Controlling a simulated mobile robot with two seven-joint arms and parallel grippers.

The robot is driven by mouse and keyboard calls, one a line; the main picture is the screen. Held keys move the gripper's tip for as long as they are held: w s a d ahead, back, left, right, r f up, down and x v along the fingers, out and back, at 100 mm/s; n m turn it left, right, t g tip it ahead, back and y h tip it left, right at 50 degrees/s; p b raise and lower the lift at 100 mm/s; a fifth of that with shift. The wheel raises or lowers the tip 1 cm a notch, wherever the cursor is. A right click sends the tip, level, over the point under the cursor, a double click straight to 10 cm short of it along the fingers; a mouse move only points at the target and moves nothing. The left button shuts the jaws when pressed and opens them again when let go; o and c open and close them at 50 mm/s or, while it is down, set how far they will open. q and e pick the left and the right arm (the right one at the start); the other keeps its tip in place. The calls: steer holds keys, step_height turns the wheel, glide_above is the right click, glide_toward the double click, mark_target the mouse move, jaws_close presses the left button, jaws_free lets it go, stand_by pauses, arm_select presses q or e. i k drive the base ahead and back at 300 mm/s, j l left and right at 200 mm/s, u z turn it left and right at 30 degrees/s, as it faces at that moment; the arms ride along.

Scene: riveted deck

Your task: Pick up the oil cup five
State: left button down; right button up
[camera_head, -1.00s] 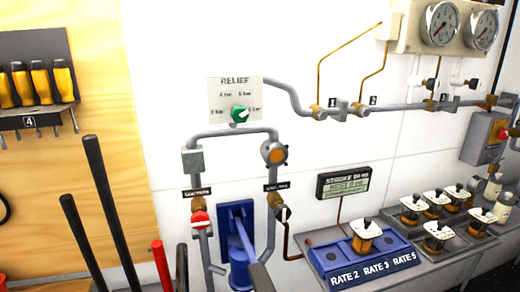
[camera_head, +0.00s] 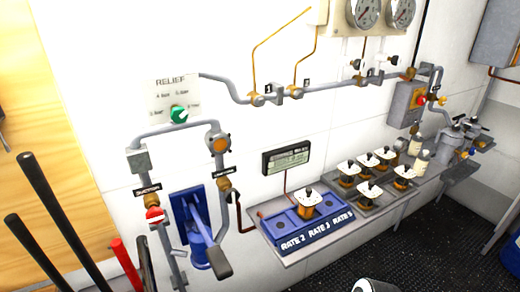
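Another oil cup (camera_head: 307,202) stands in the middle of a blue block (camera_head: 270,229) marked RATE 2, RATE 3 and RATE 5. The numbers on the cup tops are too small to read, so I cannot tell which is five.
A blue pump (camera_head: 192,215) with a grey lever (camera_head: 218,262) sticks out left of the shelf. Black bars (camera_head: 45,249) and a red bar (camera_head: 125,264) stand at lower left. Pale bottles (camera_head: 420,157) stand right of the cups. Dark floor (camera_head: 370,260) in front of the shelf looks clear.

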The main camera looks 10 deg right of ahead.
mark_target(308, 199)
steer(key=u, duration=0.25)
steer(key=l+u, duration=0.8)
steer(key=u, duration=0.15)
steer(key=k+l+u, duration=0.1)
steer(key=l, duration=0.25)
steer(key=k+l+u, duration=0.15)
steer(key=l, duration=0.15)
steer(key=k+l+u, duration=0.1)
steer(key=l, duration=0.2)
steer(key=k+l, duration=0.05)
